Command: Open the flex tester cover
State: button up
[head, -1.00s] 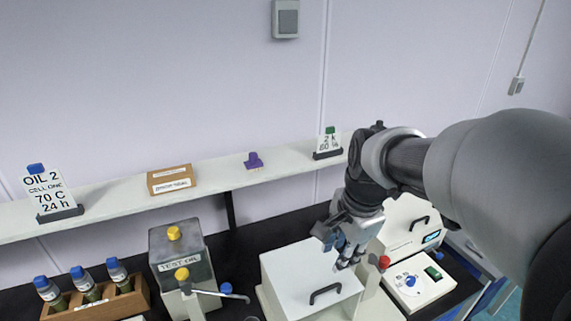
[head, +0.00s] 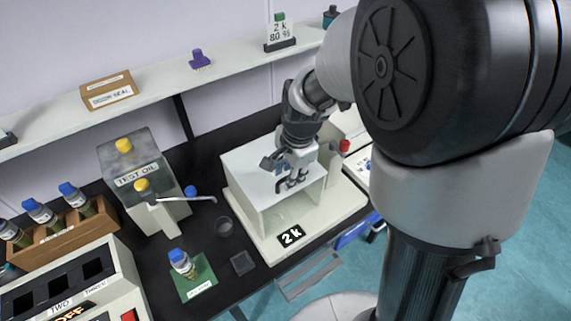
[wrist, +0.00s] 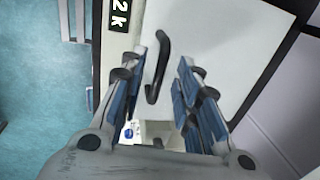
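The flex tester (head: 330,215) is a pale machine on the black bench, with a "2 k" label on its front base. Its white cover (head: 250,165) is a box with a flat top and appears closed. A black handle (wrist: 163,62) is on the cover; in the wrist view it shows between my fingers, nearer the left one. My gripper (head: 290,180) points down at the handle end of the cover. In the wrist view my gripper (wrist: 168,75) has its blue-padded fingers apart, not clamped on the handle. Whether a finger touches the handle I cannot tell.
A test oil container (head: 130,175) with a tap stands left of the tester. A red knob (head: 343,146) is right of my gripper. A shelf (head: 160,85) runs behind.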

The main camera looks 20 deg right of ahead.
grip_shut()
dwell(0.4)
dwell(0.4)
